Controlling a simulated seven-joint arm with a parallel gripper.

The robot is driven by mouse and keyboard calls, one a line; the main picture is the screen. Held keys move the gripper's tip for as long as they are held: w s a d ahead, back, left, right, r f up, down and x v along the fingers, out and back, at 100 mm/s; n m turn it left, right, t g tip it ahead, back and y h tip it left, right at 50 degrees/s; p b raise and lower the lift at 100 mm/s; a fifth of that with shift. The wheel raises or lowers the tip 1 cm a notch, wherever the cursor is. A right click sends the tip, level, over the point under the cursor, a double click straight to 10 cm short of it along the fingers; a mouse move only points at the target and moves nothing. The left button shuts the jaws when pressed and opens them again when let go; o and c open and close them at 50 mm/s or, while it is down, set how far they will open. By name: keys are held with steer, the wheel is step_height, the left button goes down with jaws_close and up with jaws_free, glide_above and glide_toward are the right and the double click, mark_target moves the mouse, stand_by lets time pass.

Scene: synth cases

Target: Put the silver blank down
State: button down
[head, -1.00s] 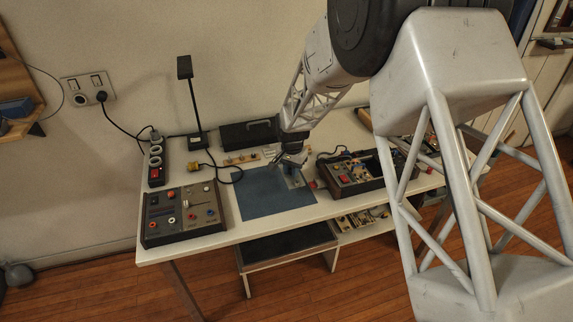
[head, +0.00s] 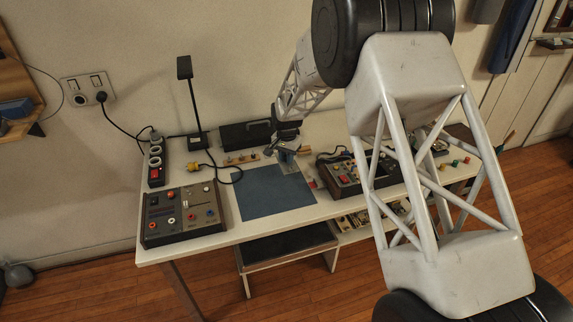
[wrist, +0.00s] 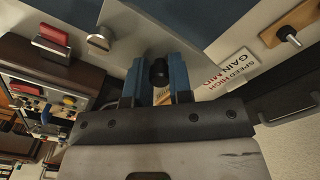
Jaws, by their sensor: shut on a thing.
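My gripper (wrist: 163,85) has two blue fingers shut on a dark, rounded, knob-like piece (wrist: 159,71) in the wrist view. In the head view my gripper (head: 287,155) is over the desk (head: 222,226), at the back right corner of the blue mat (head: 270,193).
A red-topped part (wrist: 51,40) stands left of the silver cylinder. A printed label card (wrist: 230,72) and a wooden piece with a knob (wrist: 291,36) lie to the right. A control box (head: 180,213) and a second box (head: 345,177) flank the mat, which is clear.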

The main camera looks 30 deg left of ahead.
steer(key=shift+f, duration=1.75)
steer(key=shift+f, duration=0.1)
steer(key=c, duration=1)
jaws_free()
step_height(320, 180, up, 12)
steer(key=shift+r, duration=0.1)
